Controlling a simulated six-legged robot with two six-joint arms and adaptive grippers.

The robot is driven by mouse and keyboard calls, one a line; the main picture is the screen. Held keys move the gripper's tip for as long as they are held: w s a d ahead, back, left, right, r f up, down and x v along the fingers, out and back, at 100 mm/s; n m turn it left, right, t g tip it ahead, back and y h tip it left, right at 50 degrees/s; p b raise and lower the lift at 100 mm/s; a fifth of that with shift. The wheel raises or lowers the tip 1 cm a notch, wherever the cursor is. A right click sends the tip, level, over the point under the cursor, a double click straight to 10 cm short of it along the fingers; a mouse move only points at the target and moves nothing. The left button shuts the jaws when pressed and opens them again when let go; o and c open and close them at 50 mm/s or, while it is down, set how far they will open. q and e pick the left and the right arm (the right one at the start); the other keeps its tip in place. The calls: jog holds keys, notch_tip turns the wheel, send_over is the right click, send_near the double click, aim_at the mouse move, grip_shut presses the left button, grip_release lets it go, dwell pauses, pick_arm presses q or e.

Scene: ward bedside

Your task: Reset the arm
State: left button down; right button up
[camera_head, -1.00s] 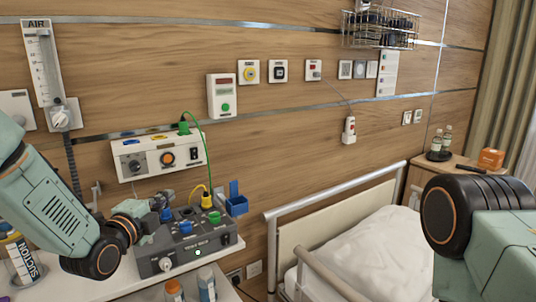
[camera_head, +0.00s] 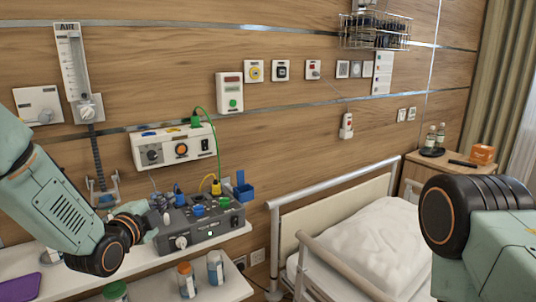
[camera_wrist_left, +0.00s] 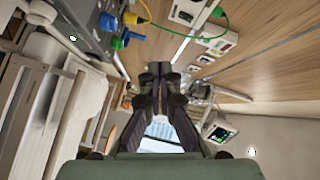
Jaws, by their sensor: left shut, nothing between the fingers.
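My left gripper (camera_head: 150,229) hangs at the left of the head view, partly hidden behind its own dark wrist. In the left wrist view its dark fingers (camera_wrist_left: 160,72) are together with nothing held between them. In the head view it overlaps the left end of the grey device (camera_head: 196,238) with coloured plugs. I cannot tell whether they touch. My right arm (camera_head: 480,228) shows at the right edge. Its gripper is out of view.
The grey device stands on a white shelf (camera_head: 240,236); bottles (camera_head: 215,268) are below. A green cable (camera_head: 217,145) runs from the wall panel (camera_head: 177,147) towards the device. A railed bed (camera_head: 350,240) is right, beside a bedside cabinet (camera_head: 455,166). A purple item (camera_head: 20,286) lies lower left.

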pick_arm(q)
jog(key=s+d+f+n+g+y+b, duration=0.1)
jog(key=s+f+n+g, duration=0.3)
jog(key=s+f+n, duration=0.5)
jog(key=s+f+n+g+y, duration=0.1)
jog(key=s+f+n+g, duration=0.4)
jog(key=s+f, duration=0.75)
jog(key=s+f+n+g, duration=0.1)
jog(key=s+f, duration=0.3)
jog(key=s, duration=0.4)
jog(key=s+f+n+g+b, duration=0.1)
jog(key=s+f+g, duration=0.3)
jog(key=s, duration=0.4)
jog(key=s+f+n+g+y, duration=0.1)
jog(key=s+f+g, duration=0.1)
jog(key=s+f, duration=0.4)
jog(key=s, duration=0.3)
jog(key=shift+d+b, duration=0.4)
pick_arm(e)
jog(key=f, duration=0.3)
jog(key=shift+w, duration=0.4)
jog(key=shift+s, duration=0.1)
jog(key=shift+d, duration=0.1)
pick_arm(q)
jog(key=c, duration=2)
grip_release()
jog(key=shift+c, duration=0.2)
